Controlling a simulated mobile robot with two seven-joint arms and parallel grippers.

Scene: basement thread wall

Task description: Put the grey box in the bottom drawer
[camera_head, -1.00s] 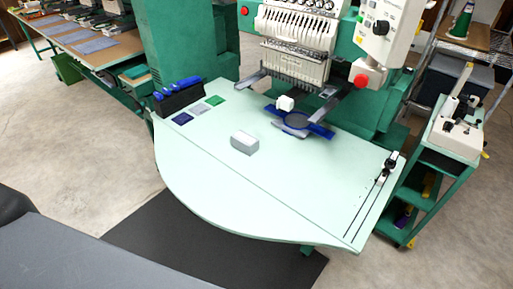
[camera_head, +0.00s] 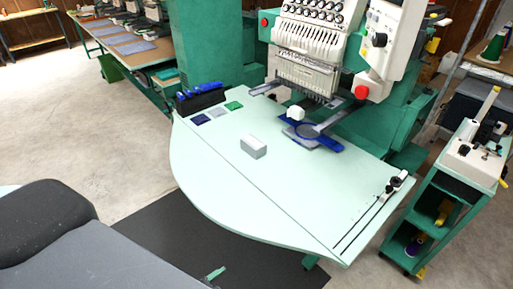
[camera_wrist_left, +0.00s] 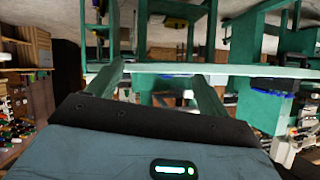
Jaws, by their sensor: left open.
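The grey box (camera_head: 254,147), with a lighter top, sits on the pale green table (camera_head: 320,200) of the embroidery machine, near the middle. My left gripper (camera_wrist_left: 158,82) shows in the left wrist view with its two fingers apart and nothing seen between them. It is away from the box, which I cannot make out in that view. I cannot see my right gripper. No drawer can be clearly made out. A green stand (camera_head: 445,195) with open compartments is at the right of the table.
A black holder with blue-handled tools (camera_head: 200,98) stands at the table's back left. A sliding black fitting (camera_head: 393,185) is at the right edge. Open floor (camera_head: 90,140) lies left.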

